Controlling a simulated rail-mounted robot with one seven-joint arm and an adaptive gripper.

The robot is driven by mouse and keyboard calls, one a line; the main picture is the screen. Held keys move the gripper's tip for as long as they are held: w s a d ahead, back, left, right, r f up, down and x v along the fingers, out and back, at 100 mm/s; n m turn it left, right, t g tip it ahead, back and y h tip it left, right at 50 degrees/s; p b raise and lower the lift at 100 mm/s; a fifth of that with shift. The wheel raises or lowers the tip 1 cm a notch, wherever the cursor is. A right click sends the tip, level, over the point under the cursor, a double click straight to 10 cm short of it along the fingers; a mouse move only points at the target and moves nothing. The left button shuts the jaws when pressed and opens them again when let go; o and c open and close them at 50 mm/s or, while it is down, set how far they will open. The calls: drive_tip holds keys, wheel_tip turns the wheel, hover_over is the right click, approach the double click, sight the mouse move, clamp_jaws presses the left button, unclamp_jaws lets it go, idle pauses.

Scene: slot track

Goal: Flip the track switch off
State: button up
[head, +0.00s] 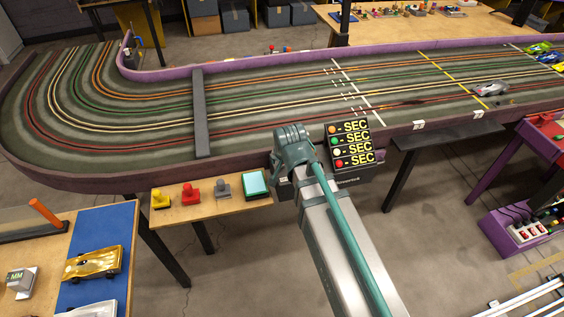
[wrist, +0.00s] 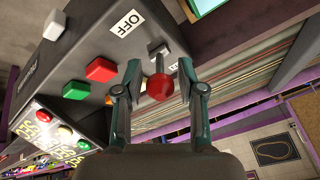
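The track switch is a short metal lever with a red ball knob (wrist: 160,87), on a dark control box (wrist: 75,50). A white OFF label (wrist: 129,22) is fixed to the box beside the lever's base. My gripper (wrist: 159,68) is open in the wrist view, with one finger on each side of the red knob and a visible gap on both sides. In the head view, my teal and grey arm covers most of the control box, and the lever and fingertips are hidden.
White, red and green buttons (wrist: 75,90) sit on the same box. The lap display (head: 350,145) with SEC rows stands just right of my arm. The slot track (head: 260,110) lies behind. A shelf (head: 215,195) with coloured controllers is at the left.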

drive_tip(key=v, duration=1.1)
drive_tip(key=shift+a, duration=0.1)
